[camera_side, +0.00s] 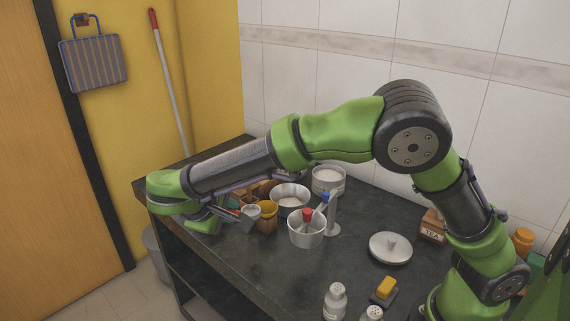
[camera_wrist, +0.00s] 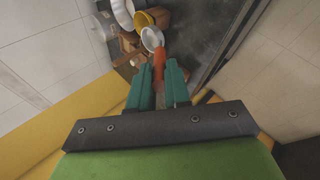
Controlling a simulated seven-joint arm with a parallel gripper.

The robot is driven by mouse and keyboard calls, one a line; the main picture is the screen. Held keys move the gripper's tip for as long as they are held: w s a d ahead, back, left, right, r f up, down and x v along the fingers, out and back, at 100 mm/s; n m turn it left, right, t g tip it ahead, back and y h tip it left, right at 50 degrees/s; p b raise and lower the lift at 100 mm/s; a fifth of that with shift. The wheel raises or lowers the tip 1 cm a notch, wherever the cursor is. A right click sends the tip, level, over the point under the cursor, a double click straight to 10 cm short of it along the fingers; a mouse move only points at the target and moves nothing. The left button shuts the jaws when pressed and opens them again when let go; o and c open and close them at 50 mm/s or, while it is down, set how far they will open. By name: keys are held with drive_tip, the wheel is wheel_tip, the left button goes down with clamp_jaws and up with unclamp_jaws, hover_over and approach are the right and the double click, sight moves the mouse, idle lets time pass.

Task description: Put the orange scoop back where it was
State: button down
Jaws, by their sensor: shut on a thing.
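My gripper (camera_wrist: 160,72) is shut on the orange handle of the orange scoop (camera_wrist: 160,55). The scoop's pale bowl (camera_wrist: 152,38) points away from the fingers in the wrist view. In the side view my gripper (camera_side: 228,214) is at the left end of the counter, and the scoop's grey bowl (camera_side: 250,213) shows just left of a yellow-orange cup (camera_side: 267,222). A white pot (camera_side: 306,237) with a red-topped and a blue-topped utensil stands right of the cup. An open canister with pale contents (camera_side: 290,207) and a taller one (camera_side: 328,180) stand behind.
Brown wooden boxes (camera_wrist: 128,42) lie near the scoop. A round lid (camera_side: 390,247), a tea box (camera_side: 433,225), white shakers (camera_side: 336,302) and a yellow block (camera_side: 386,287) are farther right. The dark counter (camera_side: 250,275) is bare at the front left.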

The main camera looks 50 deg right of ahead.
wheel_tip(320, 180, down, 10)
drive_tip(key=shift+r, duration=0.25)
drive_tip(key=shift+f, duration=0.1)
drive_tip(key=c, duration=1.1)
unclamp_jaws()
